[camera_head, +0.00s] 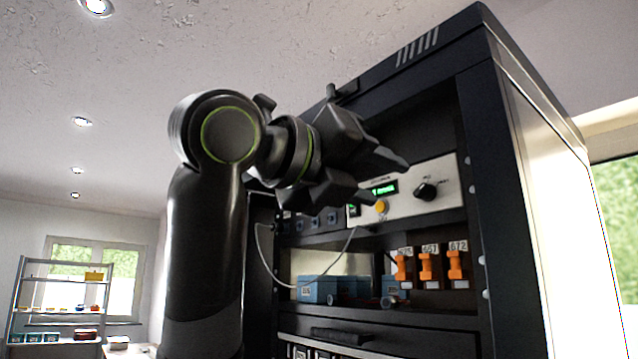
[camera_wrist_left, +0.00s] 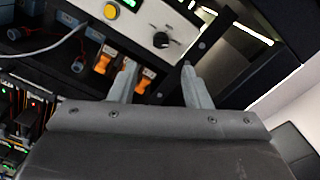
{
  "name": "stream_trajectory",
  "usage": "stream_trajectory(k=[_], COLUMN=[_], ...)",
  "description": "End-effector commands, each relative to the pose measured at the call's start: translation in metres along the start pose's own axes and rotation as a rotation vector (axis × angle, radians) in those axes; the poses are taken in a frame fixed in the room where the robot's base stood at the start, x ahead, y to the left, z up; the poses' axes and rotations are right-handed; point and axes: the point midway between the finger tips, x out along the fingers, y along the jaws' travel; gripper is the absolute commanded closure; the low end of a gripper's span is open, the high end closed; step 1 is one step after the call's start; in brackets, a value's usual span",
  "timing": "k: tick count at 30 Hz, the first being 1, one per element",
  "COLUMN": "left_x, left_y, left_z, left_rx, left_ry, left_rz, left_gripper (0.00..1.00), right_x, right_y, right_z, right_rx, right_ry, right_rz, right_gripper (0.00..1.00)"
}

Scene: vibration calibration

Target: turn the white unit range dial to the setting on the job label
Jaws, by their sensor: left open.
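The white unit (camera_head: 407,192) sits in the dark rack, with a lit green display (camera_head: 383,188), a yellow button (camera_head: 382,206) and a black range dial (camera_head: 426,191). In the left wrist view the dial (camera_wrist_left: 161,40) lies ahead of the fingertips, near the gap between them, with a light pointer mark too small to read. My left gripper (camera_head: 380,180) is open and empty, in front of the unit and to the left of the dial in the head view; its fingers (camera_wrist_left: 158,68) are apart and not touching the dial. I see no readable job label. My right gripper is out of view.
Below the unit are orange tagged holders (camera_head: 429,266), blue boxes (camera_head: 318,289) and a drawer (camera_head: 340,336). A pale cable (camera_head: 262,262) loops at the rack's left. The rack's right side post (camera_head: 488,180) stands beside the unit. A shelf (camera_head: 58,300) stands far left.

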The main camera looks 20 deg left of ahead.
Motion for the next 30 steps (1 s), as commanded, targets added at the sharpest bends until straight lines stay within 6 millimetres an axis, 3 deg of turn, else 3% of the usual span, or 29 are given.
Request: stream_trajectory(k=[1, 6, 12, 30], left_x=[-0.015, -0.053, -0.082, -0.091], left_y=[0.003, 0.002, 0.001, 0.000], left_z=[-0.003, -0.002, -0.001, -0.001], left_rx=[0.002, 0.001, -0.001, -0.001], left_ry=[-0.006, -0.005, 0.000, 0.003], left_rz=[0.001, 0.001, 0.001, 0.001], left_gripper=[0.56, 0.56, 0.56, 0.56], right_x=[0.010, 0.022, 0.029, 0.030], right_y=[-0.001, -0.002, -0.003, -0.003], right_z=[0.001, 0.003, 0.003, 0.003], right_rx=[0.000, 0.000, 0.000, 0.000], right_ry=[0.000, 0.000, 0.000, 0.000], right_rz=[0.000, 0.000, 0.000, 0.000], right_gripper=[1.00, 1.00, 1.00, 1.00])
